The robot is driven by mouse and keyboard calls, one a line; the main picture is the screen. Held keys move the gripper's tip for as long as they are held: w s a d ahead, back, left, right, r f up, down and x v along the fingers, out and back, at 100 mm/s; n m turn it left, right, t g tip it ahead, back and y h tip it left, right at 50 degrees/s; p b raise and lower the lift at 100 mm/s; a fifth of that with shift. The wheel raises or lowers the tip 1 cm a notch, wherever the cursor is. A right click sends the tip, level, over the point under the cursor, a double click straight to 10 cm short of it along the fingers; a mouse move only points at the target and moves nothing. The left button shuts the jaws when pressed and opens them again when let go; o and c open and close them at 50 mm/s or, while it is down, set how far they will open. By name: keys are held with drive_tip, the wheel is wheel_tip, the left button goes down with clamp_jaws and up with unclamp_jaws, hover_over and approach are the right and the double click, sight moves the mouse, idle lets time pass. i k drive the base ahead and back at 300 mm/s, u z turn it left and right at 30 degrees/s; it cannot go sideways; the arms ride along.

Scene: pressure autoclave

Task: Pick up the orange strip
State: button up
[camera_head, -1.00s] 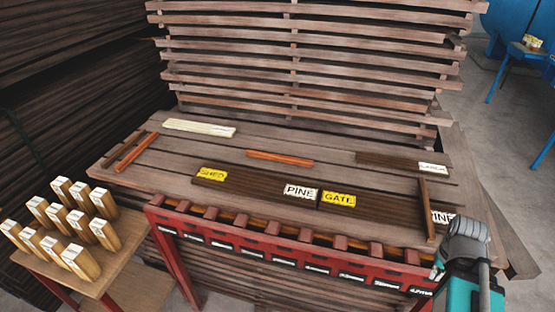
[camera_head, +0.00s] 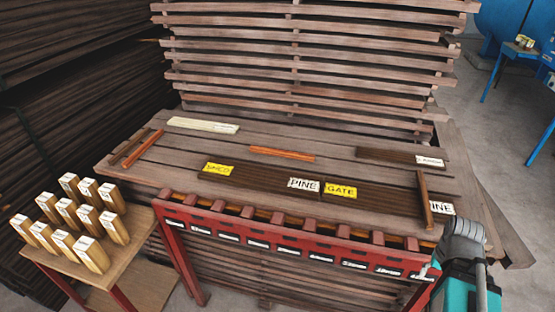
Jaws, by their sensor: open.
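A thin bright orange strip (camera_head: 282,154) lies flat near the middle of the wooden stack top (camera_head: 235,147), behind the dark boards with tags. A second, duller reddish-brown strip (camera_head: 143,148) lies at an angle at the left end, beside a darker strip (camera_head: 128,147). My arm shows at the lower right, a grey joint and a teal link, well apart from the orange strip. My gripper's fingers cannot be made out in this view.
A pale strip (camera_head: 203,125) lies behind the orange one. Dark boards carry PINE (camera_head: 303,184) and GATE (camera_head: 340,190) tags. An upright brown strip (camera_head: 424,198) stands or lies at the right. A red slotted rack (camera_head: 290,236) runs along the front. Wooden blocks sit on a side table (camera_head: 140,228).

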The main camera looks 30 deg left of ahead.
sight(279, 153)
drive_tip(key=k, duration=1.15)
drive_tip(key=u, duration=0.45)
drive_tip(key=i, duration=0.8)
drive_tip(key=u, duration=0.55)
drive_tip(key=i, duration=1.2)
drive_tip(key=z, duration=0.5)
